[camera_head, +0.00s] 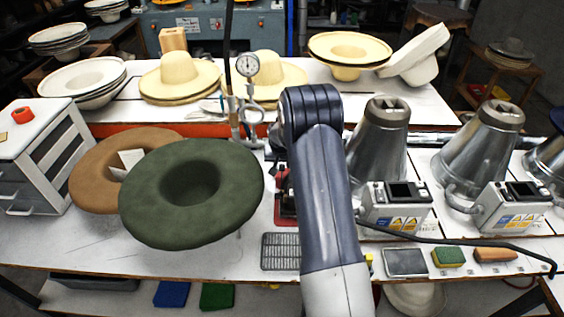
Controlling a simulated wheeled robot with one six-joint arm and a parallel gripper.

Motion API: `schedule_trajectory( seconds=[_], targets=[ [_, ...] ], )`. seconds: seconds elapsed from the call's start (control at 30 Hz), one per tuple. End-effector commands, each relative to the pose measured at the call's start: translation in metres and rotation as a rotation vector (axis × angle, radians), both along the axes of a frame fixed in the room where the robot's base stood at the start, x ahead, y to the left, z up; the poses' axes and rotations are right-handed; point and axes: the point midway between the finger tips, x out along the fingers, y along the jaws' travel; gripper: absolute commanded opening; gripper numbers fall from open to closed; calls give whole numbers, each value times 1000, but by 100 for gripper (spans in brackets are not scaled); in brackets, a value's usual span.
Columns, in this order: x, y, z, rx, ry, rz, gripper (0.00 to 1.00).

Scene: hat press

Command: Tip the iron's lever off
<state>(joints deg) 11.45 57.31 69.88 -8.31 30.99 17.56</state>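My arm reaches over the front of the bench in the head view and bends away at its top joint. My gripper is hidden behind it. A red and black device (284,198), which may be the iron, shows as a narrow strip just left of my arm. My arm covers the rest of it. I cannot make out its lever or how the lever is set. I cannot tell whether my gripper touches it.
A green hat (150,205) and a brown hat (90,180) stand left. A pressure gauge (247,65) on metal fittings stands behind. A metal grate (280,252) lies in front. Steel cones (474,150) and control boxes (397,207) fill the right.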

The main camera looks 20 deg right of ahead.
Motion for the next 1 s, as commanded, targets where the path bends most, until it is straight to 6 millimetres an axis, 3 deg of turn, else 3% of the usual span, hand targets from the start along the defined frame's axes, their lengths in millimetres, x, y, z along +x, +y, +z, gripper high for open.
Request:
schedule_trajectory(
  seconds=[0.27, 0.6, 1.0],
  targets=[
    [0, 0, -1, 0, -1, 0, 27],
    [0, 0, -1, 0, 0, 0, 0],
    [0, 0, -1, -3, -7, 0, 0]
  ],
)
